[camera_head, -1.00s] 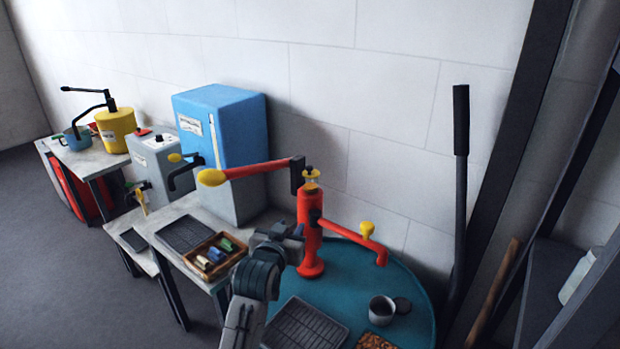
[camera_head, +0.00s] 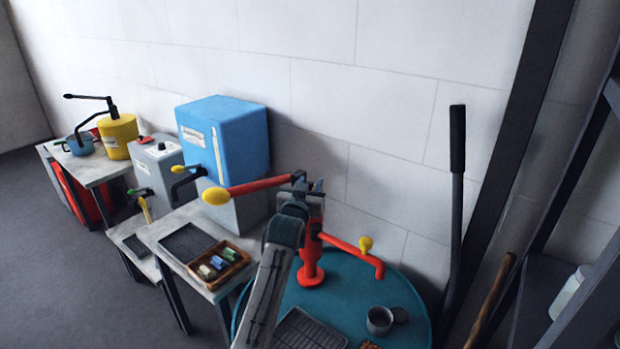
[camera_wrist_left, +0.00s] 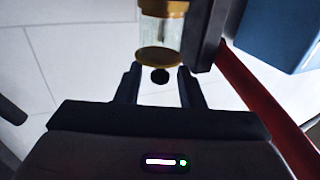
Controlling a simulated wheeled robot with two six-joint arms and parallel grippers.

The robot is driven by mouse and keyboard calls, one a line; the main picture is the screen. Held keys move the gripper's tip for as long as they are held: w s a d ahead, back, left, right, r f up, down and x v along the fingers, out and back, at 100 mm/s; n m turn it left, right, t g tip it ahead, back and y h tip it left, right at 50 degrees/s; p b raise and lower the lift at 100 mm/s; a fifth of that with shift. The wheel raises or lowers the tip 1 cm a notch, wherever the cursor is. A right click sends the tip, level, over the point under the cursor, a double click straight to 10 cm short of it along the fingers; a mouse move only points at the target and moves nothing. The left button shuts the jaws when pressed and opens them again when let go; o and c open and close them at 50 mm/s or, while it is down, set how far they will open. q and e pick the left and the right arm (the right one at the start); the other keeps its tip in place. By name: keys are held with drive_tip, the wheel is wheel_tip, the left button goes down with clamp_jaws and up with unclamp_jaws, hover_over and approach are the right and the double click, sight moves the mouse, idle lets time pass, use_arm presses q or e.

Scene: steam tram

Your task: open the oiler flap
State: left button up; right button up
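The red pump (camera_head: 311,265) stands on the round teal table. Its oiler, a small glass cup (camera_wrist_left: 160,36) with a brass flap (camera_wrist_left: 158,57) and a black knob (camera_wrist_left: 160,76), shows in the left wrist view, upside down in the picture. My left gripper (camera_wrist_left: 159,88) is open, its two fingers on either side of the knob with gaps visible. In the head view my left gripper (camera_head: 308,187) is at the top of the pump and hides the oiler. The flap looks shut on the cup. My right gripper is not in view.
The pump's red lever with a yellow grip (camera_head: 215,196) reaches left. A red spout with a yellow knob (camera_head: 365,244) reaches right. A blue box (camera_head: 225,135) stands behind left. A tall dark lever (camera_head: 457,200) rises at right. A grey cup (camera_head: 379,320) stands on the teal table (camera_head: 408,285).

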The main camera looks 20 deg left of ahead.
use_arm(q)
drive_tip(key=shift+w, duration=0.5)
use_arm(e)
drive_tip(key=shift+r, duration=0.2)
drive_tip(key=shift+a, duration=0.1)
use_arm(q)
clamp_jaws()
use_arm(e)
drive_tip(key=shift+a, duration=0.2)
